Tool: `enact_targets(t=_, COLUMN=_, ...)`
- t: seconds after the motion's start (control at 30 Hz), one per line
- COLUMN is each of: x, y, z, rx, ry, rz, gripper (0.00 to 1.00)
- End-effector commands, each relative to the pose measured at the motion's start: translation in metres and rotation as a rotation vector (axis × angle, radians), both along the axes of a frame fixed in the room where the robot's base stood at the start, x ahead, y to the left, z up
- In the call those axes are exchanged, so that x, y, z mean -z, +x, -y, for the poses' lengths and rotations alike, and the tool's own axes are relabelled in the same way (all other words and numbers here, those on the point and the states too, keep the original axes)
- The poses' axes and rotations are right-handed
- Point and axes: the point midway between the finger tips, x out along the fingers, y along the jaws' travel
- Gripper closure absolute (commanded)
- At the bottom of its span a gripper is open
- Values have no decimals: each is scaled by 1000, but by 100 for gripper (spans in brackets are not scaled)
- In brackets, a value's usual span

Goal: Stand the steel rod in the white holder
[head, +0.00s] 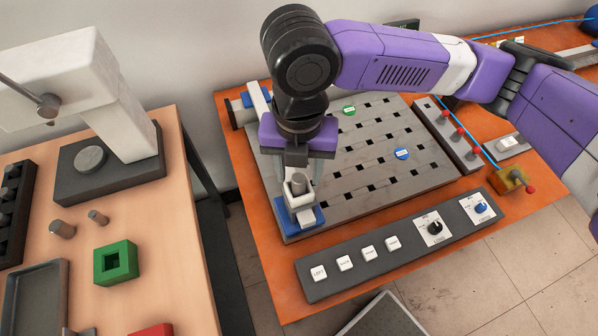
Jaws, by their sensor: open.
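My gripper (298,180) points down over the near left corner of the grey slotted plate. Its two fingers are apart, one on each side of a short grey steel rod (298,185). The rod looks upright in the white holder (301,203), which sits on a blue base (311,220) at the plate's corner. The rod's top shows between the fingers. How deep the rod sits, and whether a finger touches it, I cannot tell.
The slotted plate (390,135) lies on an orange table. A button panel (375,262) runs along the near edge, and a switch block (448,130) stands at right. Left, a wooden table holds two metal cylinders (62,229) (98,217), a green block (103,275) and a white press (85,75).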

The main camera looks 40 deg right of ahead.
Motion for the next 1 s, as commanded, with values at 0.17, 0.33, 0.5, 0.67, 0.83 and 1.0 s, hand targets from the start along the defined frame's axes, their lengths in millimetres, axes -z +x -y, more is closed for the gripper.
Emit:
enact_targets(t=0.17, x=-37, y=0, z=-1, rx=-4, ry=-1, rz=4, gripper=54)
enact_targets(t=0.33, x=-72, y=0, z=0, rx=-3, ry=-1, rz=3, gripper=54)
enact_targets(t=0.5, x=-95, y=0, z=0, rx=-1, ry=0, rz=1, gripper=54)
enact_targets(t=0.67, x=-105, y=-1, z=0, rx=-2, ry=-1, rz=-1, gripper=54)
enact_targets(t=0.83, x=-106, y=-1, z=0, rx=-2, ry=-1, rz=-1, gripper=54)
enact_targets(t=1.0, x=-103, y=3, z=-16, rx=7, ry=58, rz=16, gripper=54)
